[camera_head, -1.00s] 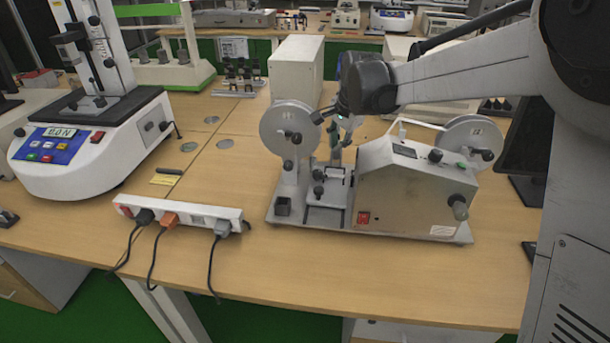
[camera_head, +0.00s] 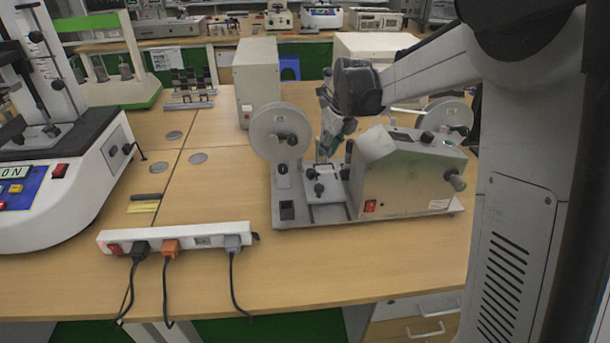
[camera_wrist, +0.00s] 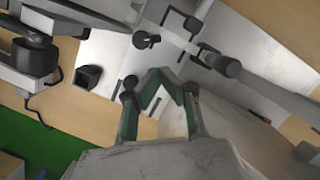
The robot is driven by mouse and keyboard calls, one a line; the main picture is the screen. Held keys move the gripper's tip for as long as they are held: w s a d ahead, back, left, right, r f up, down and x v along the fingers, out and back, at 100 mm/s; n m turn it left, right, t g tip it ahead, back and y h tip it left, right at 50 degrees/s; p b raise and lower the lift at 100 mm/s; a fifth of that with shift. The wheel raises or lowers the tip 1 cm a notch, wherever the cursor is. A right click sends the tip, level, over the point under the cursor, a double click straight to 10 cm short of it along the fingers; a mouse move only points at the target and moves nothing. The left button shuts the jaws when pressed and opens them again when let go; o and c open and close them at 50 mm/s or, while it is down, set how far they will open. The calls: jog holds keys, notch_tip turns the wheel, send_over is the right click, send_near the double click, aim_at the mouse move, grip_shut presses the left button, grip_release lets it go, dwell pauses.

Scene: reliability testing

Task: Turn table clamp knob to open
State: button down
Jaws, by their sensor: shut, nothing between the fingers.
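The grey tester (camera_head: 410,185) stands on the bench with a disc wheel (camera_head: 279,132) on its left. Between the wheel and the sloped housing is a small pale clamp table (camera_head: 326,192) with several black knobs; a front knob (camera_head: 319,188) shows clearly. I cannot tell which one is the clamp knob. My gripper (camera_head: 322,157) points down just behind and above this table. In the wrist view my gripper (camera_wrist: 165,72) has its green fingers drawn together at the tips, with nothing between them. A black knob (camera_wrist: 147,40) shows beyond the tips; contact is not visible.
A power strip (camera_head: 180,238) with several plugged cables lies in front. A tall beige box (camera_head: 256,80) stands behind the tester. A white machine (camera_head: 70,180) is at the left.

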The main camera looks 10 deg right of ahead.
aim_at(323, 179)
jog(key=shift+m, duration=0.5)
jog(key=b+x, duration=0.1)
jog(key=x, duration=0.9)
jog(key=shift+s+f+b, duration=0.1)
jog(key=shift+b, duration=0.3)
jog(key=shift+d, duration=0.1)
